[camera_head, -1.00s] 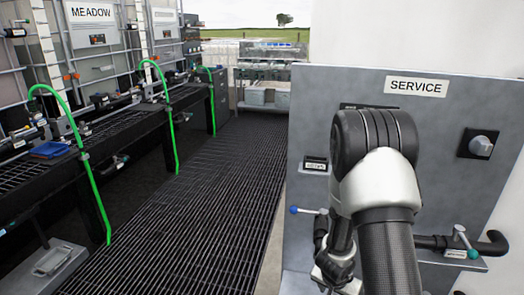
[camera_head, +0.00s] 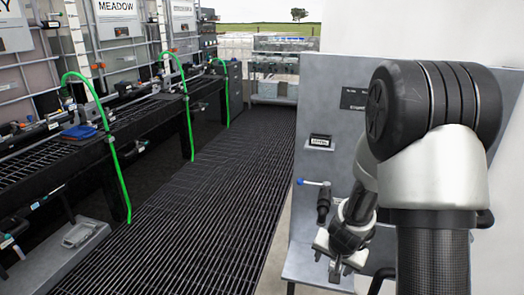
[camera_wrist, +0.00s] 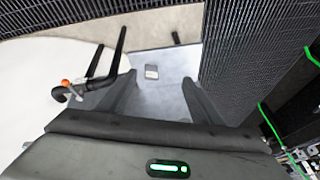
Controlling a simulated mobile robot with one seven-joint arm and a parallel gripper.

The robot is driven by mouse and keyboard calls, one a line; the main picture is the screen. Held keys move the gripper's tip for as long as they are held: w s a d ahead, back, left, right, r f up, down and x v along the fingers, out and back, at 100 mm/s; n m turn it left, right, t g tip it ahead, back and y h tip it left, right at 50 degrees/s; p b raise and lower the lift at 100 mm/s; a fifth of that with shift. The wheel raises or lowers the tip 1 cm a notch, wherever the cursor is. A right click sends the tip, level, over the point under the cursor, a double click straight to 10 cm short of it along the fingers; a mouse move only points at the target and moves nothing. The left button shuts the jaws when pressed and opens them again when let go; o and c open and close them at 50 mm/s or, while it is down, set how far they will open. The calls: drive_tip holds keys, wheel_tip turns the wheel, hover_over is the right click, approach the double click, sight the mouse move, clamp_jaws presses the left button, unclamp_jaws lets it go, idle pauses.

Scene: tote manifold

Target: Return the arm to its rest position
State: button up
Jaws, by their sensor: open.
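My gripper (camera_head: 340,258) hangs at the end of my folded arm, in front of the lower left part of the grey service panel (camera_head: 322,88). In the wrist view my gripper (camera_wrist: 156,92) has its two dark fingers spread apart, with nothing between them. The grey panel surface (camera_wrist: 170,95) lies beyond the fingers. My arm's big black joint and pale link cover the right part of the panel in the head view, hiding its sign and knob.
A blue-handled valve (camera_head: 312,183) sticks out from the panel close to my gripper. A black pipe with an orange-tipped handle (camera_wrist: 65,85) is at the left in the wrist view. The grating walkway (camera_head: 215,205) is clear. Green hoses (camera_head: 112,150) arch over the left rack.

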drive_tip(key=s+a+r+n+t+y, duration=0.15)
drive_tip(key=s+a+r, duration=0.25)
drive_tip(key=r, duration=0.6)
drive_tip(key=s+a+r+n+g+y, duration=0.1)
drive_tip(key=s+a+r+n, duration=0.25)
drive_tip(key=r, duration=0.65)
drive_tip(key=s+d+r+n+h, duration=0.1)
drive_tip(key=s+r, duration=0.3)
drive_tip(key=s, duration=0.3)
drive_tip(key=s+r+h, duration=0.1)
drive_tip(key=s+r, duration=0.3)
drive_tip(key=s, duration=0.4)
wheel_tip(320, 180, up, 14)
drive_tip(key=p, duration=1.4)
drive_tip(key=shift+d+f, duration=0.15)
drive_tip(key=shift+t+y, duration=0.25)
